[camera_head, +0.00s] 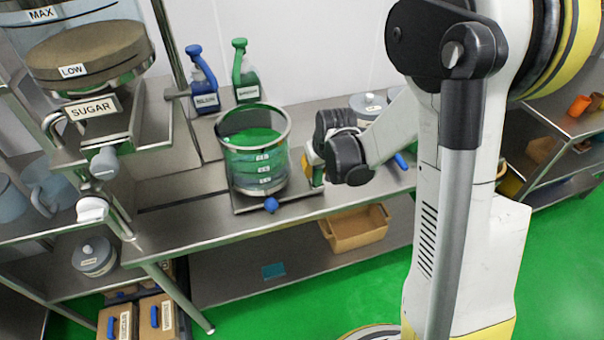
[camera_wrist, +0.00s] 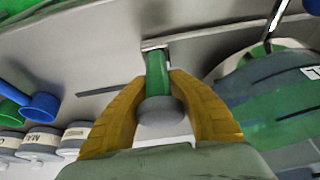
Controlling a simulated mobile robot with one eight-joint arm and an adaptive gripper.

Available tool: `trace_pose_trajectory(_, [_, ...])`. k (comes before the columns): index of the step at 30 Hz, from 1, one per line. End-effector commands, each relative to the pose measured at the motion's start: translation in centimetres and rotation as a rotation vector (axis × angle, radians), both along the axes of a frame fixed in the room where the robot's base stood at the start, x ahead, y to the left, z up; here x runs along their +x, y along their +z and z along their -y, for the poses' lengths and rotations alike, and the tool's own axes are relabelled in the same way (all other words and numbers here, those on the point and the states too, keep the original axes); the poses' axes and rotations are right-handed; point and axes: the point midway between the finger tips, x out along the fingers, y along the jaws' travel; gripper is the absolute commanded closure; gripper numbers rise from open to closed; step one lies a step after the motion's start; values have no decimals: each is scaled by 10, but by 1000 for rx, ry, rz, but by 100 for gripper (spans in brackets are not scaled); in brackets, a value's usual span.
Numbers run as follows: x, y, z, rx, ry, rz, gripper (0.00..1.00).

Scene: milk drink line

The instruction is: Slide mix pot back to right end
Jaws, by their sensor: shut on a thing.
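The mix pot (camera_head: 257,168) is a clear cylinder with green inside and level marks on its front. It stands upright on a flat metal slide plate (camera_head: 246,207) with a blue knob (camera_head: 271,204) at the front. My gripper (camera_head: 314,167) is at the pot's right side. In the wrist view, its yellow fingers (camera_wrist: 160,95) are shut on a green handle (camera_wrist: 157,72) with a grey round end. The pot (camera_wrist: 275,95) also shows at the right of the wrist view, apart from the fingers.
The steel bench (camera_head: 190,218) has bare surface left of the pot. A sugar dispenser (camera_head: 92,108) stands at the left. Blue (camera_head: 205,88) and green (camera_head: 246,80) pump bottles stand behind the pot. A lidded grey container (camera_head: 368,104) is at the back right. A brown bin (camera_head: 356,229) sits below.

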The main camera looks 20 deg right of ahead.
Motion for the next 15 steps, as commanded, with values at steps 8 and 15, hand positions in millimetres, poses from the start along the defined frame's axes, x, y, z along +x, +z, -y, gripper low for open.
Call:
trace_pose_trajectory(8, [-1,-2,87,-2,-9,-1,100])
trace_pose_trajectory(15, [-1,-1,147,-2,-6,-2,100])
